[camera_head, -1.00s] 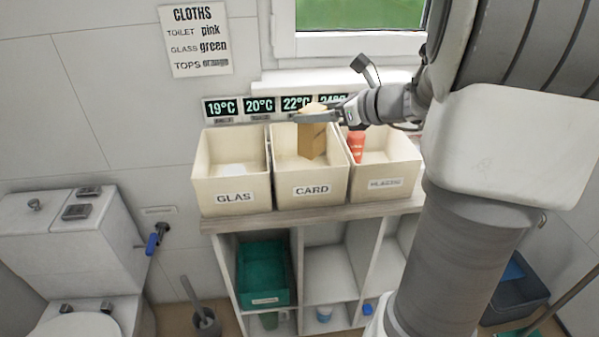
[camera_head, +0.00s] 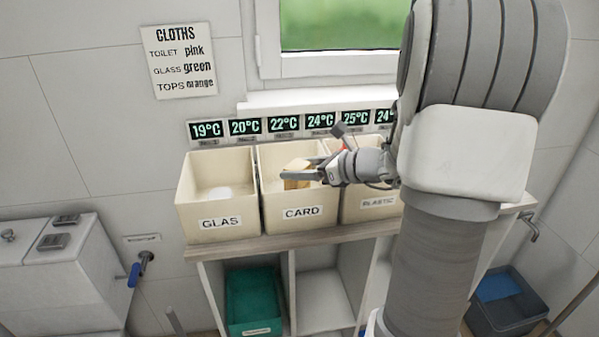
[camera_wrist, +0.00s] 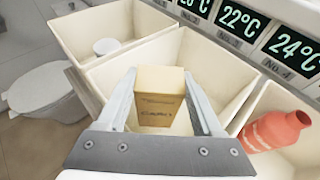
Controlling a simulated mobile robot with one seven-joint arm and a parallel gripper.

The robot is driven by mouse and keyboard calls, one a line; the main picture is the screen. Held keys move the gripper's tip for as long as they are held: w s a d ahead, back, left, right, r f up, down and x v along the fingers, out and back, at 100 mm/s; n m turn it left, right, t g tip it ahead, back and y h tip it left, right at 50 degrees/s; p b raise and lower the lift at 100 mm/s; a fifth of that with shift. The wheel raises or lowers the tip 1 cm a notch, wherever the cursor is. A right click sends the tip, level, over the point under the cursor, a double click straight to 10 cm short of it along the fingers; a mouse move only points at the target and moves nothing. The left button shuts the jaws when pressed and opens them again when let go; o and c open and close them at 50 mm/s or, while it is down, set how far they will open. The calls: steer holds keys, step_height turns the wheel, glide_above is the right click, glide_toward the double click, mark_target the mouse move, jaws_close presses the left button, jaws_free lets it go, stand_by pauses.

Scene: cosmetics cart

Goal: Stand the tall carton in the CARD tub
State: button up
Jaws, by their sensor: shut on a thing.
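The tall carton (camera_head: 296,184) is tan and looks upright inside the CARD tub (camera_head: 302,222), the cream middle tub. In the wrist view the carton (camera_wrist: 158,97) sits between the two fingers of my gripper (camera_wrist: 160,92). My gripper (camera_head: 300,175) is shut on the carton near its top, reaching in from the right at about rim height. The tub's front wall hides the carton's lower part in the head view. I cannot tell whether its base touches the tub floor.
The GLAS tub (camera_head: 220,232) on the left holds a small white item (camera_head: 219,193). Temperature displays (camera_head: 284,125) line the wall behind the tubs.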

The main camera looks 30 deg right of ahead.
steer(key=shift+f, duration=0.1)
steer(key=shift+f+b, duration=0.45)
steer(key=shift+f, duration=0.15)
steer(key=o, duration=1.3)
steer(key=shift+s, duration=0.1)
steer(key=shift+f, duration=0.1)
steer(key=shift+r+p, duration=0.35)
steer(key=shift+r, duration=0.05)
steer(key=p+v, duration=0.2)
steer(key=v, duration=1)
steer(key=shift+r, duration=0.3)
